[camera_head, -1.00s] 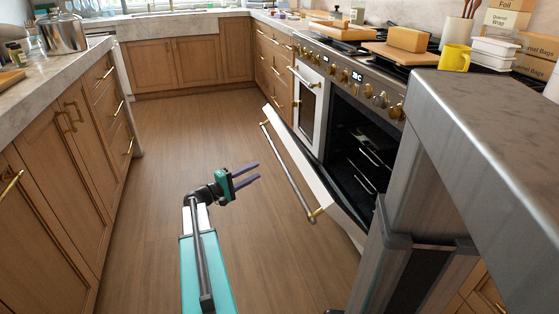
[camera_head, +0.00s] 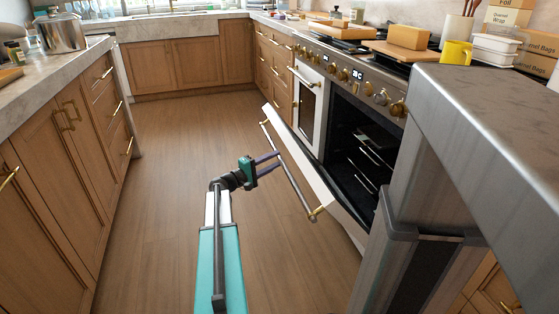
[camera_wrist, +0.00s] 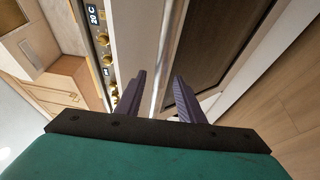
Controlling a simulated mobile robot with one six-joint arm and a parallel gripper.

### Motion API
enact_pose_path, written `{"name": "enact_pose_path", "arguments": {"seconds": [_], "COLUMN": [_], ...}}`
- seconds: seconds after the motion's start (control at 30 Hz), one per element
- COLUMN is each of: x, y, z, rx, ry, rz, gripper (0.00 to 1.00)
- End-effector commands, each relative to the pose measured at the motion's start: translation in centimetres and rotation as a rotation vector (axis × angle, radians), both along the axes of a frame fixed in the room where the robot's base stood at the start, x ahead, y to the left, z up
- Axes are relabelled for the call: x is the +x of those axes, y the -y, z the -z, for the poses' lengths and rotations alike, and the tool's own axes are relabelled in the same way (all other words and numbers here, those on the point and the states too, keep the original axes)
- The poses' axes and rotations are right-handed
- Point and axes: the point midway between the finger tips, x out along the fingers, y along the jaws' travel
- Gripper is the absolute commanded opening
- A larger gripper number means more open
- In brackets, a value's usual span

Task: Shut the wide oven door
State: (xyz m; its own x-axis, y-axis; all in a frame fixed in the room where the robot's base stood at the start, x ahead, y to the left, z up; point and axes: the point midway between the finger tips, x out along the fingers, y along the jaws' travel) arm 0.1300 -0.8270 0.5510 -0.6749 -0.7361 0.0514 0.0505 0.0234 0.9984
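The wide oven door (camera_head: 318,185) stands partly open, tilted outward from the range, with a white edge and inner side toward the dark cavity. Its long bar handle (camera_head: 296,184) has brass ends and runs along the outer face. My gripper (camera_head: 278,161) is at the handle's middle, in front of the door's outer side. In the wrist view my gripper (camera_wrist: 158,95) is open, its two purple fingers apart. The thin handle bar (camera_wrist: 164,70) appears between them there; I cannot tell whether they touch it. The door's dark window (camera_wrist: 215,35) lies beyond.
The oven cavity (camera_head: 362,150) shows racks inside. A narrow white oven door (camera_head: 308,110) beside it is shut. Wooden cabinets (camera_head: 70,170) line the left. The wooden floor (camera_head: 165,180) between is clear.

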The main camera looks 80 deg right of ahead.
Motion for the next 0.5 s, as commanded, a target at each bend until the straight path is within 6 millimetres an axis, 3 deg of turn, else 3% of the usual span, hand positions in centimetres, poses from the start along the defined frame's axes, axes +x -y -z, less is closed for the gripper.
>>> {"name": "enact_pose_path", "arguments": {"seconds": [0.2, 0.5], "x": [-1.6, -2.2], "y": [1.9, 2.5], "z": [0.0, -0.2], "rx": [-0.001, 0.000], "ry": [0.001, 0.000], "rz": [0.000, -0.002], "gripper": [0.35, 0.35]}}
